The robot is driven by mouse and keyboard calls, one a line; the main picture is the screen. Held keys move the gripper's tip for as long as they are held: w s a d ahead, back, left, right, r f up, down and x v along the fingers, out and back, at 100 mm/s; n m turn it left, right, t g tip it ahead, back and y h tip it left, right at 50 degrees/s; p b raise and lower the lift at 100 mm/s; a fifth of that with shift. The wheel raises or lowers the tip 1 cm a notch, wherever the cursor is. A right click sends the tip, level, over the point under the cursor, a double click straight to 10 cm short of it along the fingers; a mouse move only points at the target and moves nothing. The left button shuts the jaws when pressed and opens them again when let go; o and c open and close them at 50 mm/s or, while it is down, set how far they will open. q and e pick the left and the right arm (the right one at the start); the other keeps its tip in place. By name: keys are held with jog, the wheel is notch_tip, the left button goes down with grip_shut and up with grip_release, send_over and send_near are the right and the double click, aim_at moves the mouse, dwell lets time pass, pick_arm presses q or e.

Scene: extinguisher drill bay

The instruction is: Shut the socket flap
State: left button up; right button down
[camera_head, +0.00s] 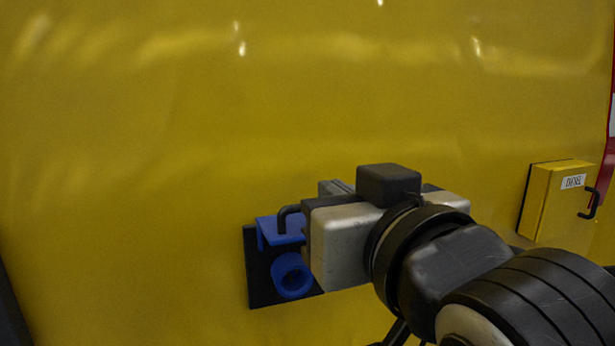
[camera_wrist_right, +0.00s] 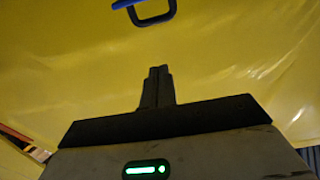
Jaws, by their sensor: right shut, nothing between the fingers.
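The blue socket flap (camera_head: 280,229) stands out from the wall above the blue round socket (camera_head: 292,276), whose mouth is uncovered. Both are on a dark plate (camera_head: 262,285). The flap carries a black loop handle (camera_head: 288,214). My right gripper is beside the flap, covering its right part in the head view; its fingers are largely hidden there. In the right wrist view the gripper (camera_wrist_right: 157,72) is shut and empty. The flap's blue edge (camera_wrist_right: 128,4) and handle (camera_wrist_right: 153,23) show beyond the fingertips, apart from them in the picture. My left gripper is not in view.
The socket is on a large glossy yellow panel (camera_head: 150,130). A yellow box (camera_head: 552,205) with a white label and dark handle (camera_head: 591,205) stands out at the right, near a red edge (camera_head: 607,165). The panel left of the socket is clear.

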jog(key=x, duration=0.5)
jog(key=r+x, duration=0.1)
jog(key=x, duration=0.2)
jog(key=shift+w+a+p, duration=0.25)
jog(key=shift+p, duration=0.1)
notch_tip(320, 180, down, 3)
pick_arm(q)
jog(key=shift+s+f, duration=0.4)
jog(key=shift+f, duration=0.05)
pick_arm(e)
jog(key=shift+s+d+f, duration=0.1)
jog(key=shift+s+f, duration=0.15)
jog(key=shift+f, duration=0.2)
pick_arm(q)
jog(key=shift+b, duration=0.3)
